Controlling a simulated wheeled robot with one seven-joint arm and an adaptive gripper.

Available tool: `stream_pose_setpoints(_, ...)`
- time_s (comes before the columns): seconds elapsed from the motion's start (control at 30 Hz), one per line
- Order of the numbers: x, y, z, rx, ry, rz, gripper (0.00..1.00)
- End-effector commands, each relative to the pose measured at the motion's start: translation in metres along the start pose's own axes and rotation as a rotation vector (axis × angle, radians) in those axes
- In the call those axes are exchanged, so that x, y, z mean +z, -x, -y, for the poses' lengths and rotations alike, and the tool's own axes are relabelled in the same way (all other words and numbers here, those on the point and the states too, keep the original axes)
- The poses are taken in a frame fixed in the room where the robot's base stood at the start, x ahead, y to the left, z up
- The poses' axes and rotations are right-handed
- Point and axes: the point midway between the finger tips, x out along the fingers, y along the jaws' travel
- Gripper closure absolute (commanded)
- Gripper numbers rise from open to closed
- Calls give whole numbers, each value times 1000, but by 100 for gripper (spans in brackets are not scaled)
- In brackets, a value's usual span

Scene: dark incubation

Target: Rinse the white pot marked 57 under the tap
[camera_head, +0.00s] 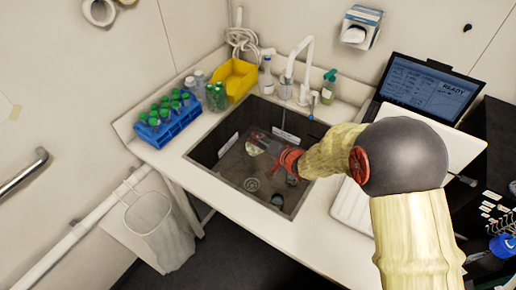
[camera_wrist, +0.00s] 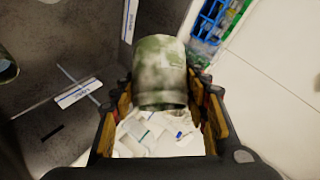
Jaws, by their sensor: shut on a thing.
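My gripper (camera_head: 277,155) reaches down into the dark sink (camera_head: 215,178) from the right. In the wrist view, my gripper (camera_wrist: 163,115) is shut on a pot (camera_wrist: 160,70), a white cylinder with green-brown stains. The pot lies between the padded fingers, and white pieces with small marks show below its rim. No number 57 is legible. In the head view, a pale shape that looks like the pot (camera_head: 257,142) shows at the fingertips. The white tap (camera_head: 301,58) stands at the sink's back edge, and the pot is in front of it.
A blue rack (camera_head: 170,127) of green-capped tubes stands left of the sink. A yellow bin (camera_head: 235,79) and several bottles line the back. A laptop (camera_head: 428,88) stands at the right. A small dark round thing (camera_head: 292,180) lies in the sink near the drain (camera_head: 251,184).

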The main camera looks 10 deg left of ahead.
Motion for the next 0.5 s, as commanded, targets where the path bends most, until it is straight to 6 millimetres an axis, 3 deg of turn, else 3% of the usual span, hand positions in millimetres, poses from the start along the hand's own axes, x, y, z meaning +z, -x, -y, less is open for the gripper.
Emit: stream_pose_setpoints(0.5,-4,4,4,-112,-111,1,85)
